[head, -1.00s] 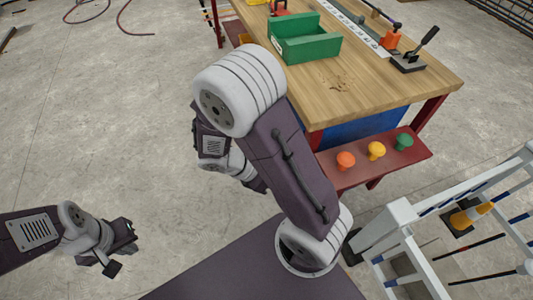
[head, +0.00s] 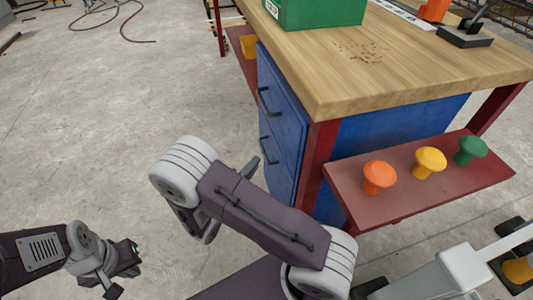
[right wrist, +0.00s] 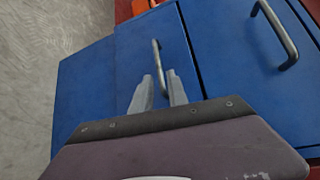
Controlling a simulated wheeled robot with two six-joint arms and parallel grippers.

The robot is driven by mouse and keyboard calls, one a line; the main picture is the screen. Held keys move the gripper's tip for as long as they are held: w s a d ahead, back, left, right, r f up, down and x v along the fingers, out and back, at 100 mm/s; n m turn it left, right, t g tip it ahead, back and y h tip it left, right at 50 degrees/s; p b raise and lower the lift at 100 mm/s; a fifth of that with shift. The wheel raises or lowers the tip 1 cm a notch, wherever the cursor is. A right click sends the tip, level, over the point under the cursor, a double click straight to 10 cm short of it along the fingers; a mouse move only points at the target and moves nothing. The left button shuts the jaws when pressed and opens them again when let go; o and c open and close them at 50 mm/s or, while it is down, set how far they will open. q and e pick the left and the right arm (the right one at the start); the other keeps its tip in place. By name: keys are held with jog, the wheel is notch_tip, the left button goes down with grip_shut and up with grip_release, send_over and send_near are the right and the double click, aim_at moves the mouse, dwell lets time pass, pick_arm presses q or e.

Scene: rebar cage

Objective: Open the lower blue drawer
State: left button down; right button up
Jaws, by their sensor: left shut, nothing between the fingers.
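The blue drawer unit (head: 283,125) stands under the wooden bench top, with dark bar handles on its front. The upper handle (head: 269,102) and lower handle (head: 265,150) show in the head view. In the right wrist view the picture is turned: the lower drawer's handle (right wrist: 155,48) is near the middle and the upper handle (right wrist: 277,32) is at the upper right. My right gripper (right wrist: 161,84) is open, its fingers on either side of the lower handle's near end; contact cannot be told. My left gripper (head: 122,270) is shut and empty over the floor at lower left.
The wooden bench top (head: 400,70) carries a green bin (head: 318,12). A red shelf (head: 420,195) with orange, yellow and green knobs juts out at the right. A white frame (head: 440,275) stands at lower right.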

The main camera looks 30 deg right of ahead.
aim_at(264, 152)
jog(key=b+x, duration=0.1)
jog(key=x, duration=0.1)
jog(key=b+x, duration=0.1)
jog(key=x, duration=0.1)
jog(key=b+x, duration=0.2)
jog(key=shift+w+d+f, duration=0.15)
jog(key=shift+d+f, duration=0.15)
jog(key=shift+f, duration=0.1)
jog(key=shift+w+d+r, duration=0.15)
jog(key=shift+w+d, duration=0.1)
jog(key=shift+d, duration=0.1)
grip_shut()
dwell(0.6)
